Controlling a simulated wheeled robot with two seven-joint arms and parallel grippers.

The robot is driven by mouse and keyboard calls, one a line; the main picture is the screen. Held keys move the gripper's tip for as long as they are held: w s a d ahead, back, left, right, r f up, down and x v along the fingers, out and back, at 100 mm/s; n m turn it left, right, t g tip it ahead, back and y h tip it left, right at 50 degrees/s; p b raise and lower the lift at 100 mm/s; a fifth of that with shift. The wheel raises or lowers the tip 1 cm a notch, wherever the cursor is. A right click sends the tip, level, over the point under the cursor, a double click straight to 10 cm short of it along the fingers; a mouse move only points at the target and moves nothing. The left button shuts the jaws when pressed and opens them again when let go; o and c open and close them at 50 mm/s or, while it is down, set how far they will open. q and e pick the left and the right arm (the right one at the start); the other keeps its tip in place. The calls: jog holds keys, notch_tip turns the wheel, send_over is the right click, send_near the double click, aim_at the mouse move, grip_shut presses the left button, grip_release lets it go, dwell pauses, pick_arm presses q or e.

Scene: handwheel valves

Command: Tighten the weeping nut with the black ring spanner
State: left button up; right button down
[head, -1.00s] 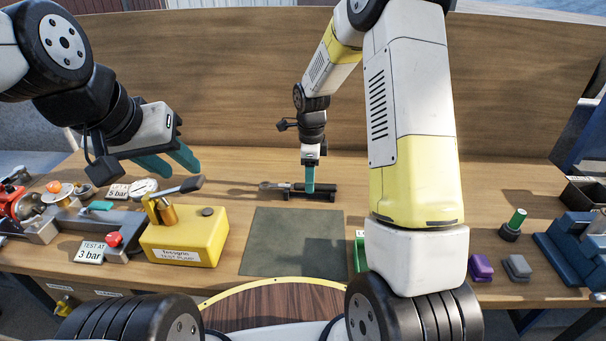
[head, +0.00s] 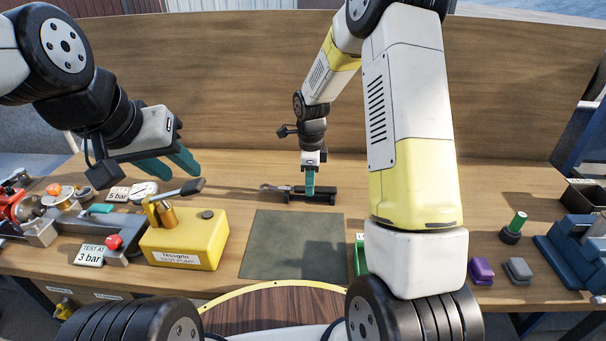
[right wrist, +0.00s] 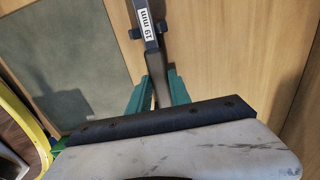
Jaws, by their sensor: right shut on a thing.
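The ring spanner (head: 273,188) lies across a low black rack (head: 331,197) at the back middle of the bench, its ring end to the left. In the right wrist view its dark handle (right wrist: 150,40) carries a "19 mm" label. My right gripper (head: 310,187) points down over the rack and is shut on the handle; its green fingers (right wrist: 153,95) flank it in the wrist view. My left gripper (head: 170,163) hangs above the yellow test pump, fingers apart and empty. A red-ended valve assembly (head: 14,203) is at the far left, partly cut off; I cannot pick out the weeping nut.
The yellow test pump (head: 185,242) with its raised lever stands left of a grey-green mat (head: 290,246), which is bare. Purple (head: 481,270) and grey blocks and a blue vice (head: 575,243) are right.

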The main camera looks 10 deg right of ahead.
jog(key=shift+r, duration=0.5)
jog(key=r, duration=0.1)
jog(key=a+r, duration=0.1)
jog(key=shift+s+r, duration=0.25)
jog(key=shift+r, duration=0.1)
jog(key=s+a+r, duration=0.1)
jog(key=s+a, duration=0.6)
jog(key=a, duration=0.5)
jog(key=shift+s+a+r, duration=0.15)
jog(key=shift+s+a, duration=0.25)
jog(key=c, duration=2)
grip_release()
grip_shut()
